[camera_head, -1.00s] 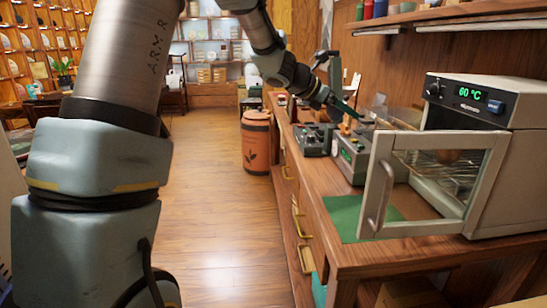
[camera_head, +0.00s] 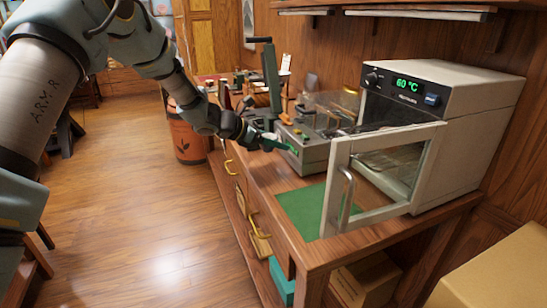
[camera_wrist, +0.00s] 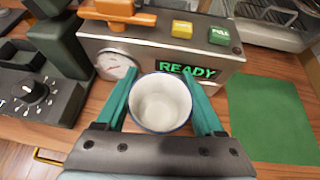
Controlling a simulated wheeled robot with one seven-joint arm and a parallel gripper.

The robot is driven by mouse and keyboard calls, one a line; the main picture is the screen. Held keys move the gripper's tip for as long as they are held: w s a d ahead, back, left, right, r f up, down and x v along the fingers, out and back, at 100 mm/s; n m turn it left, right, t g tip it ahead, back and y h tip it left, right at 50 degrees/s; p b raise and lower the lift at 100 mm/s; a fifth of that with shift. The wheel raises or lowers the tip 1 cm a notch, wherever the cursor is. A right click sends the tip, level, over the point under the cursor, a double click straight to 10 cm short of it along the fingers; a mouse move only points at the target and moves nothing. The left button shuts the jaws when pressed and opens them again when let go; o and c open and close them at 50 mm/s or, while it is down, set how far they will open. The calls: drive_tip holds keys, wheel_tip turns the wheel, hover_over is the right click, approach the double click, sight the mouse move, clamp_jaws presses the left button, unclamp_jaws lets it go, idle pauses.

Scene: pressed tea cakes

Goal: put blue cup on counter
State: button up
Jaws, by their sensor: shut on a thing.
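The blue cup (camera_wrist: 160,104) shows in the wrist view from above, with a white inside and a thin blue rim. It looks empty. My gripper (camera_wrist: 161,80) is shut on it, with one green finger on each side. In the head view my gripper (camera_head: 279,144) is over the left edge of the wooden counter (camera_head: 262,181), beside a grey machine (camera_head: 306,153). The cup is too small and covered to make out clearly there. I cannot tell whether the cup touches the counter (camera_wrist: 222,97).
A green mat (camera_head: 300,209) lies on the counter, bare where seen. The oven (camera_head: 440,120) reads 60 °C and its glass door (camera_head: 333,185) stands open over the mat's right side. The machine's panel (camera_wrist: 187,70) reads READY. A dial box (camera_wrist: 40,100) stands left.

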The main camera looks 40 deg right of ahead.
sight(276, 166)
drive_tip(key=shift+s+f+p, duration=0.1)
drive_tip(key=shift+f+p, duration=0.45)
drive_tip(key=shift+f, duration=2.55)
drive_tip(key=shift+f, duration=0.2)
drive_tip(key=o, duration=1.4)
drive_tip(key=shift+c, duration=0.2)
drive_tip(key=shift+r, duration=0.1)
drive_tip(key=shift+r, duration=0.2)
drive_tip(key=b+v, duration=0.3)
drive_tip(key=v, duration=0.8)
drive_tip(key=shift+a+r, duration=0.15)
drive_tip(key=shift+a, duration=0.2)
